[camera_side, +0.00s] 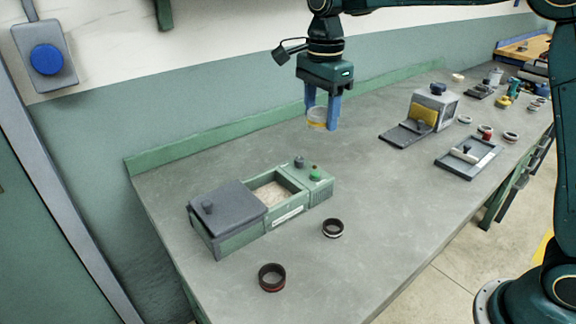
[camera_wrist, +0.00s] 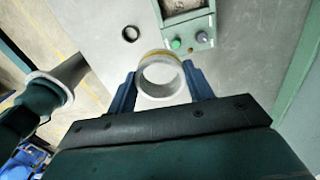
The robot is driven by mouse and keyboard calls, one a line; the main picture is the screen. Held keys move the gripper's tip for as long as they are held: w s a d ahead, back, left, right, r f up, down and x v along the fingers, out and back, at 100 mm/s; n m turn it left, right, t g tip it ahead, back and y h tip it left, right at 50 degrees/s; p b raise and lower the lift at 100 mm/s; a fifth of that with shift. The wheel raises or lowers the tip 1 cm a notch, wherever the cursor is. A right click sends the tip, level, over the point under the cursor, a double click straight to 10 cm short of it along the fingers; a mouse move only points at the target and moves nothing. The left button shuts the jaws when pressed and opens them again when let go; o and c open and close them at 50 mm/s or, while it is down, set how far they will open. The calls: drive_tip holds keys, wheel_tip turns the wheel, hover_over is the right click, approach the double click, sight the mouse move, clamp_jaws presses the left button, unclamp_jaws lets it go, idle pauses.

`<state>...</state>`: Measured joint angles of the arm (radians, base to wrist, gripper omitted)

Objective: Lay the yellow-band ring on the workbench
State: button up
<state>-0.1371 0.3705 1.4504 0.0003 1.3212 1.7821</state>
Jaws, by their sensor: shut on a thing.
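The yellow-band ring (camera_side: 317,117) is pale with a yellow stripe near its lower edge. My gripper (camera_side: 321,116) is shut on it with two blue fingers, one on each side, and holds it in the air above the workbench. In the wrist view the ring (camera_wrist: 161,76) sits between the two fingers (camera_wrist: 161,84), its opening facing the camera. The grey workbench (camera_side: 365,190) has bare surface below and in front of the ring.
A green box (camera_side: 240,236) with a dark lid and a green button stands at the front left. Two dark rings (camera_side: 271,277) (camera_side: 332,228) lie near it. A grey-yellow machine (camera_side: 434,108), a tray (camera_side: 468,156) and several small rings are at the right. The bench middle is clear.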

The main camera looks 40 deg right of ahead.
drive_tip(key=s+d+f, duration=0.2)
drive_tip(key=s+d, duration=0.4)
drive_tip(key=s, duration=0.4)
drive_tip(key=shift+s+d+f, duration=0.2)
drive_tip(key=shift+s+f, duration=0.1)
hover_over(364, 221)
wheel_tip(364, 221, down, 16)
drive_tip(key=shift+d+r, duration=0.1)
drive_tip(key=shift+r, duration=0.05)
drive_tip(key=shift+f, duration=2.15)
drive_tip(key=shift+f, duration=0.15)
drive_tip(key=o, duration=1.2)
drive_tip(key=shift+c, duration=0.2)
